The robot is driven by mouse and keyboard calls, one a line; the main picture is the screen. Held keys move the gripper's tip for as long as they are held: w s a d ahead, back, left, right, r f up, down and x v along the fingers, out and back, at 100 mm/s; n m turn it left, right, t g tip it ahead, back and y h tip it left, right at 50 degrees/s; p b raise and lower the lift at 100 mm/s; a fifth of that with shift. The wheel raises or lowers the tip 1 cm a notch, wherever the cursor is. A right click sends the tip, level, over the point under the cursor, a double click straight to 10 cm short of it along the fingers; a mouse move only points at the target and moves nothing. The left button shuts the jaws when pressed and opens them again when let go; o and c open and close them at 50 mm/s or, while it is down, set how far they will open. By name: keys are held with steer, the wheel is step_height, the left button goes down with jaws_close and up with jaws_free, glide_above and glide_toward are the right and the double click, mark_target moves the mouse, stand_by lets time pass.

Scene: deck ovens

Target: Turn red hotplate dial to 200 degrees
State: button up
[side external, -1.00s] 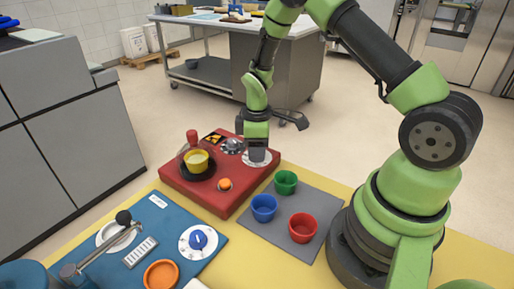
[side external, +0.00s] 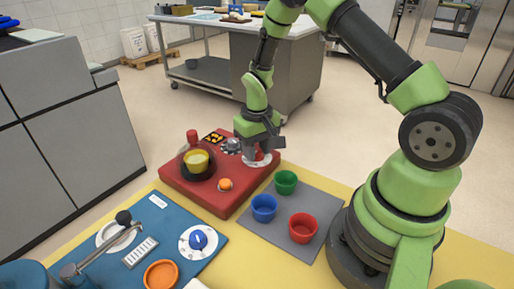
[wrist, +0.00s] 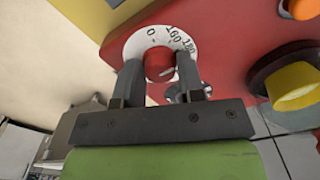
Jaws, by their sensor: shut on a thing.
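The red hotplate (side external: 205,195) stands on the yellow table in the side view. Its dial has a white scale plate (wrist: 144,42) with black numbers, among them 0, 160 and 180, and a red knob (wrist: 158,64) at its centre. My gripper (wrist: 160,74) points down over the dial, its two dark fingers on opposite sides of the red knob, shut on it. I cannot read which number the knob points to.
Green (side external: 286,182), blue (side external: 264,208) and red (side external: 302,227) cups stand on a grey mat close in front. A blue panel (side external: 205,262) with a blue dial lies at lower left.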

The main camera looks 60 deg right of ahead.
mark_target(257, 151)
steer(key=m, duration=0.4)
steer(key=shift+m, duration=2)
steer(key=o, duration=0.9)
step_height(257, 151, up, 10)
steer(key=shift+f, duration=0.1)
